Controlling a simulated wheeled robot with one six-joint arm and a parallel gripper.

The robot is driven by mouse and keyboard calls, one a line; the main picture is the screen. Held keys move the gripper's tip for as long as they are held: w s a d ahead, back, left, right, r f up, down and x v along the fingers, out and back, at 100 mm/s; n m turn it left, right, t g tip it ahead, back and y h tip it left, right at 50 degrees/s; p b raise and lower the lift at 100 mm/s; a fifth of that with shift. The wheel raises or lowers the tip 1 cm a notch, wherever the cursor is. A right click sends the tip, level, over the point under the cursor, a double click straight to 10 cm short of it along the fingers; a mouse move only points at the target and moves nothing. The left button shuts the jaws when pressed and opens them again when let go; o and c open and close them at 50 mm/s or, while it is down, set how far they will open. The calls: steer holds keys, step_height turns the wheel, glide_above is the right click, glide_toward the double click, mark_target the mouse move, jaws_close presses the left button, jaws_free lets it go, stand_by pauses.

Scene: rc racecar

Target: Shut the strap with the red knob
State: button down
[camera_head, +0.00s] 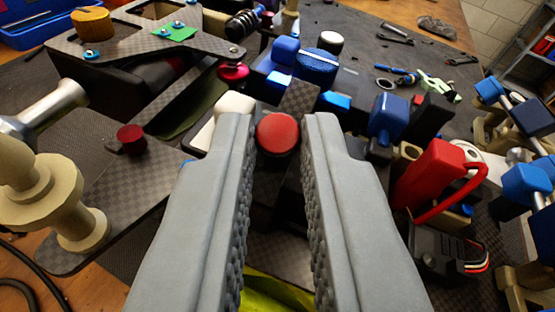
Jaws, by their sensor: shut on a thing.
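The bright red knob (278,134) is in the middle of the view, between the tips of my gripper (279,122). My two grey fingers touch or nearly touch it on both sides, and the gripper is shut on it. A dark checkered strip (299,96) runs up just behind the knob and looks like the strap. The fingers and knob hide parts of it, so I cannot tell whether the strap lies flat or stands raised. A yellow-green surface (265,293) shows low between the fingers.
Car parts crowd both sides. A checkered plate with a dark red knob (131,138) and a beige post (75,205) are at left. Blue parts (389,118) and a red box (432,172) with cables are close at right. Tools (396,38) lie on the mat behind.

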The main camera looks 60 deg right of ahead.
steer(key=shift+w+d+r+m+g+y, duration=0.15)
steer(key=shift+d+m+g+y, duration=0.15)
steer(key=shift+g+y, duration=0.5)
steer(key=shift+w+d+m+g+y, duration=0.1)
steer(key=shift+d+m+g+y, duration=0.2)
steer(key=shift+y, duration=0.8)
steer(key=c, duration=1.4)
jaws_free()
steer(key=v, duration=1.7)
steer(key=shift+r, duration=0.4)
steer(key=shift+w, duration=0.15)
